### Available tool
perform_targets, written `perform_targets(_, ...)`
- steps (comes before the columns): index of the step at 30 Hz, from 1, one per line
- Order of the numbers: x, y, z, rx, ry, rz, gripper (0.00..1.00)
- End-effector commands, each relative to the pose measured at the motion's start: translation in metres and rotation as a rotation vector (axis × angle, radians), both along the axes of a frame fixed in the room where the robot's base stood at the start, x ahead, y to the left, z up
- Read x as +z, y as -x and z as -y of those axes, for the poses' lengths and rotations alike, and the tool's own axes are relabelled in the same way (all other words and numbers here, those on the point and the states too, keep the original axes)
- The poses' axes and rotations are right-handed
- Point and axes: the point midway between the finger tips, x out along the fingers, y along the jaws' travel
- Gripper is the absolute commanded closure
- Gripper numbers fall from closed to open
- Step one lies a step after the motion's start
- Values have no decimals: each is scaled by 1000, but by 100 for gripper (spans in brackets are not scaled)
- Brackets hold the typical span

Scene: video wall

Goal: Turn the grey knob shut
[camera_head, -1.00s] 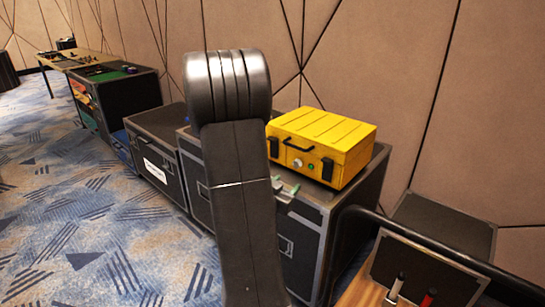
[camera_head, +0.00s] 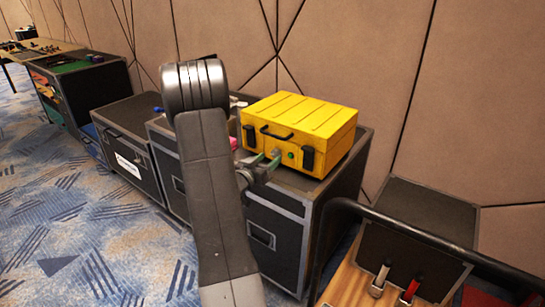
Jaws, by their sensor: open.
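The yellow case (camera_head: 308,122) stands on a black road case (camera_head: 345,178), its front towards me. The grey knob (camera_head: 276,153) is low on that front, partly hidden by my gripper, and its turn angle cannot be told. Whether a finger touches the knob cannot be told. My upright arm link hides part of the road case left of the gripper.
A pink item (camera_head: 233,143) lies on the road case beside my arm. A lower black case (camera_head: 125,140) and a table of gear (camera_head: 45,48) stand to the left. A dark tube rail (camera_head: 410,230) and a wooden tray with tools (camera_head: 345,290) are at the lower right. Patterned carpet is open at left.

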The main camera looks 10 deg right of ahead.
Motion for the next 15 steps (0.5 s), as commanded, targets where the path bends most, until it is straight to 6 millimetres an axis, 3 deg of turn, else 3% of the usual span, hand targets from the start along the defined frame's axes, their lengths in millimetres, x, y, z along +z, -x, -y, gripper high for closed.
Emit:
perform_targets(6, 0, -20, 19, 0, 0, 0, 48)
perform_targets(15, 0, -25, 24, 1, 1, -1, 48)
